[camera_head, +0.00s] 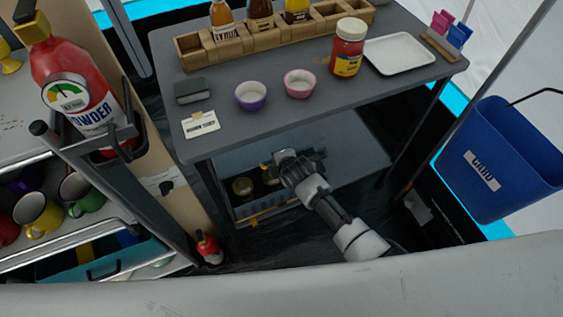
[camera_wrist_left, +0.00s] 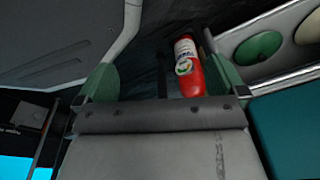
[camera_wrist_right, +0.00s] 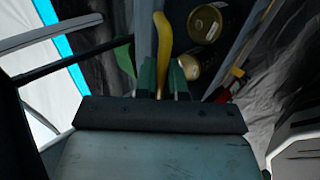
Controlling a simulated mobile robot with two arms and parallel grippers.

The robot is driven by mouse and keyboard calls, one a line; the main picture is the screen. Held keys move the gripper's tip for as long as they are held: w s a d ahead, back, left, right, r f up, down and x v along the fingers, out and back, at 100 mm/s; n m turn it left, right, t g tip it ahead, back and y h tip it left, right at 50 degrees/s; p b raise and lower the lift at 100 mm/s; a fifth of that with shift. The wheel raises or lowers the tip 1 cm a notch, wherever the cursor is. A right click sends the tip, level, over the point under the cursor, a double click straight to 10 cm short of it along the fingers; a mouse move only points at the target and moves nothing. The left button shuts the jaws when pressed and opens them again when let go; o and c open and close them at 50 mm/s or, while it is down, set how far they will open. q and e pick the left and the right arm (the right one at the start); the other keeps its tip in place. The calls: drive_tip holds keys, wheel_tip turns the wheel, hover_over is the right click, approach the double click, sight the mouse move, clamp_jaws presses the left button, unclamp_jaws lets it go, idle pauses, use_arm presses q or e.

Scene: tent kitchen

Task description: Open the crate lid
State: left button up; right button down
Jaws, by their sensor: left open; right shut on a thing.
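The crate (camera_head: 240,213) stands on the floor under the dark table in the head view. Its front is partly open, and jars (camera_head: 243,187) show inside. A blue-grey panel above them, apparently the lid (camera_head: 240,160), looks raised; its exact angle is unclear. My right gripper (camera_head: 271,172) reaches in under the table at the crate. In the right wrist view it is shut on a yellow handle (camera_wrist_right: 161,45), with jars (camera_wrist_right: 204,25) close beside it. My left gripper (camera_wrist_left: 162,78) is open and empty, away from the crate, and outside the head view.
The table (camera_head: 310,120) above the crate holds bowls, a red jar, a white tray and a bottle rack. A small red extinguisher (camera_head: 209,248) stands on the floor left of the crate. A shelf cart (camera_head: 95,262) is at left, a blue bin (camera_head: 500,160) at right.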

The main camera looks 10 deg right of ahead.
use_arm(q)
drive_tip(key=shift+s+a+f+p, duration=0.2)
drive_tip(key=shift+s+f, duration=0.25)
drive_tip(key=shift+s, duration=0.35)
drive_tip(key=shift+s+a+f+p, duration=0.1)
drive_tip(key=shift+s+f+p, duration=0.1)
drive_tip(key=shift+s+f, duration=0.45)
drive_tip(key=shift+s+a+f+p, duration=0.2)
drive_tip(key=shift+s+f, duration=0.1)
drive_tip(key=shift+s, duration=0.6)
use_arm(e)
drive_tip(key=shift+w+a+r+g, duration=0.15)
drive_tip(key=shift+w+r+g, duration=0.2)
drive_tip(key=shift+r, duration=0.25)
drive_tip(key=c, duration=1.2)
unclamp_jaws()
drive_tip(key=shift+c, duration=0.2)
